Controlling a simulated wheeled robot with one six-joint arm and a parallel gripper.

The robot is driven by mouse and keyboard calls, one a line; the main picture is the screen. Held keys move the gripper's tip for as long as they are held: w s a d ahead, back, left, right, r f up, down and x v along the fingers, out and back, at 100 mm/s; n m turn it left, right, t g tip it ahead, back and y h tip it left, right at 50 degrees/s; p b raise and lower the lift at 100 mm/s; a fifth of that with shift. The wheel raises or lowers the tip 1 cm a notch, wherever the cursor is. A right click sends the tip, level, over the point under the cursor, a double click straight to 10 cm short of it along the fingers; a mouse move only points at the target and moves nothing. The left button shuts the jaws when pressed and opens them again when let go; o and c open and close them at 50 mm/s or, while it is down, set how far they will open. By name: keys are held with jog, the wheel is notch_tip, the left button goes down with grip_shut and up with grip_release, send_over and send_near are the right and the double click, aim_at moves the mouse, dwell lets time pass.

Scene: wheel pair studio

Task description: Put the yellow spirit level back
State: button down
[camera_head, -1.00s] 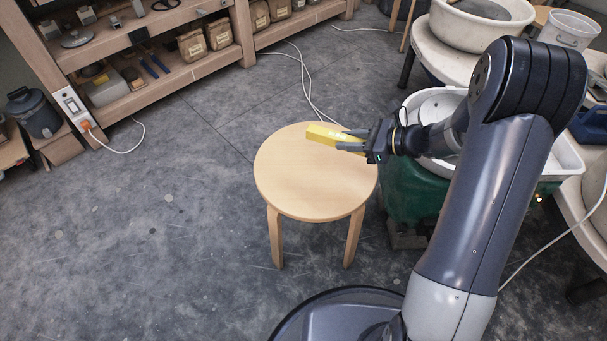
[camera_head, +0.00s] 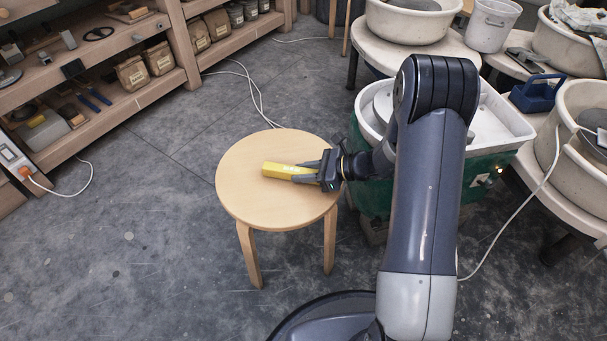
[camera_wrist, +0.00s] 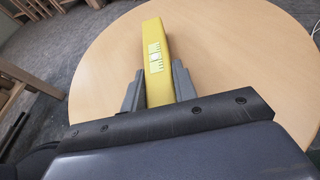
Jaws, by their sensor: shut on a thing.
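The yellow spirit level (camera_head: 284,171) is held in my gripper (camera_head: 308,173) over the round wooden stool (camera_head: 258,205). In the wrist view the level (camera_wrist: 154,60) points away from me between the two grey fingers of my gripper (camera_wrist: 158,85), with its pale vial window facing up. The fingers are shut on its near part. The stool's top (camera_wrist: 225,70) fills much of the wrist view below the level. I cannot tell whether the level touches the stool top or hangs just above it.
Wooden shelves (camera_head: 135,105) with paper bags and tools stand at the upper left. A green-based potter's wheel with a white basin (camera_head: 495,115) stands right of the stool. White cables (camera_head: 255,95) lie on the floor behind it. The floor at the lower left is clear.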

jog(key=shift+r, duration=0.1)
jog(key=shift+f, duration=0.2)
jog(key=c, duration=1.1)
grip_release()
jog(key=shift+r, duration=0.15)
jog(key=shift+d+r, duration=0.15)
jog(key=shift+r, duration=0.05)
jog(key=p+v, duration=0.3)
jog(key=v, duration=0.8)
jog(key=shift+s+d+r+p, duration=0.15)
jog(key=shift+d+p, duration=0.1)
jog(key=shift+p, duration=0.1)
